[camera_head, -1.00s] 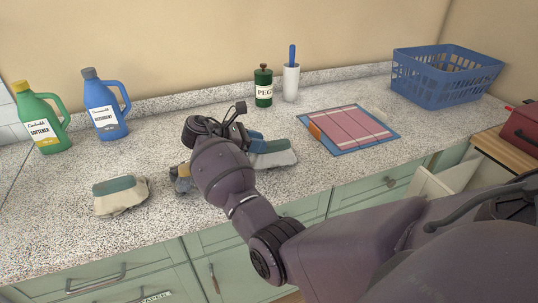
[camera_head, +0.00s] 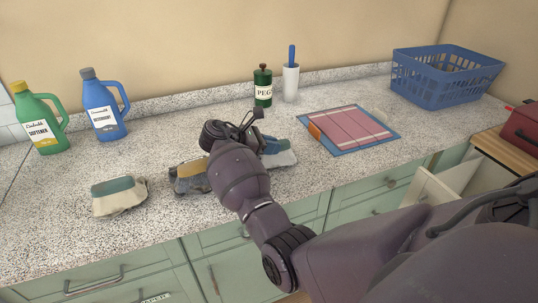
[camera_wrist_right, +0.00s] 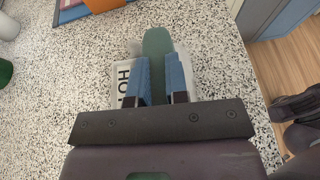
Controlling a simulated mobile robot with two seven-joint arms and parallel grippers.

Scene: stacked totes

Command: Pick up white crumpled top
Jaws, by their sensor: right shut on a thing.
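The white crumpled top (camera_head: 286,159) lies on the counter, mostly behind my right arm in the head view. In the right wrist view it is white with dark lettering (camera_wrist_right: 123,82) and a green part (camera_wrist_right: 158,45). My right gripper (camera_wrist_right: 164,98) has its blue fingers on both sides of the green part, shut on it. In the head view the blue fingers (camera_head: 272,146) are at the top, partly hidden by my wrist. I cannot tell whether the top is off the counter. My left gripper is not in view.
A second whitish crumpled piece with green (camera_head: 118,196) lies at left, and a tan and grey one (camera_head: 188,178) beside my wrist. A pink folded cloth on a blue one (camera_head: 348,128), a blue basket (camera_head: 440,77), a green canister (camera_head: 263,87) and two bottles (camera_head: 103,108) stand around.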

